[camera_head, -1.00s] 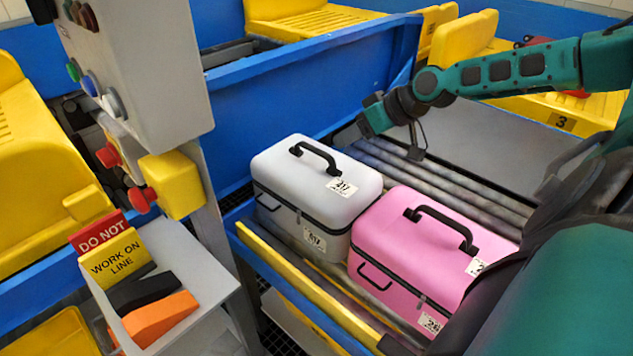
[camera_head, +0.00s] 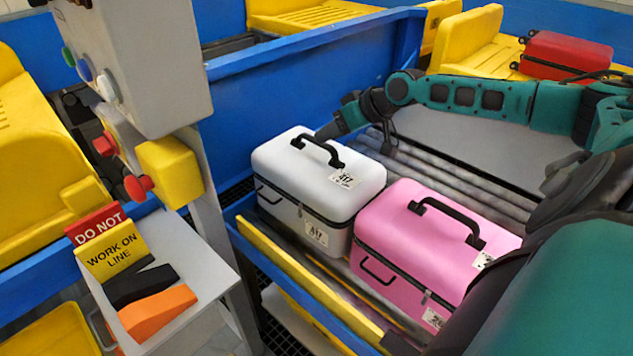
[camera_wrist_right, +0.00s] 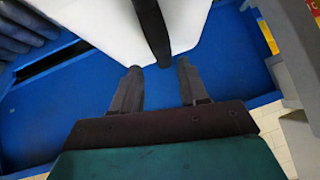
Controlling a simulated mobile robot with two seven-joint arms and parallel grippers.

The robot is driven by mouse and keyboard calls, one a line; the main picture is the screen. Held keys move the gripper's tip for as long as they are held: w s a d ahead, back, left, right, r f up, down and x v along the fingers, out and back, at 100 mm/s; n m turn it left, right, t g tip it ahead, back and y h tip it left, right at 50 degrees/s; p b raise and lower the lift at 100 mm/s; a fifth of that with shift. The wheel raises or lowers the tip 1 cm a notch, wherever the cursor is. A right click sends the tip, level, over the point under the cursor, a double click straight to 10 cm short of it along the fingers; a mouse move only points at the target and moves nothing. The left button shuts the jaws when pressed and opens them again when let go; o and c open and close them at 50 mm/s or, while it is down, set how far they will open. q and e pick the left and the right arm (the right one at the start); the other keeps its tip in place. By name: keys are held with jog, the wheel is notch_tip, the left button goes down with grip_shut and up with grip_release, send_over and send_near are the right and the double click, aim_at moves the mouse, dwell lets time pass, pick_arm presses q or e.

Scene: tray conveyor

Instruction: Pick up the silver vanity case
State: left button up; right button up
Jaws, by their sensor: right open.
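The silver vanity case (camera_head: 300,172) stands upright on the rollers, with a black handle (camera_head: 318,151) on its lid. My right gripper (camera_head: 323,133) is just behind the handle's far end, above the back of the lid. In the right wrist view my right gripper (camera_wrist_right: 158,82) is open, its two fingers apart. The black handle (camera_wrist_right: 152,30) runs toward the gap between the fingertips, over the pale lid (camera_wrist_right: 100,30) of the case. I cannot tell whether the fingers touch it. My left gripper is not in view.
A pink case (camera_head: 440,225) stands close to the right of the silver one. A control post (camera_head: 135,60) with buttons and a shelf (camera_head: 200,270) stands at the left. A blue wall (camera_head: 300,85) runs behind the rollers (camera_head: 450,165). A red case (camera_head: 565,55) lies farther back.

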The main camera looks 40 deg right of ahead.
jog(key=x, duration=0.3)
jog(key=shift+w+a+f, duration=0.15)
jog(key=shift+a+f, duration=0.15)
jog(key=shift+a, duration=0.1)
jog(key=shift+w+a+f, duration=0.15)
jog(key=shift+w+f, duration=0.35)
grip_shut()
dwell(0.7)
jog(key=shift+w+r, duration=0.1)
jog(key=shift+r, duration=0.15)
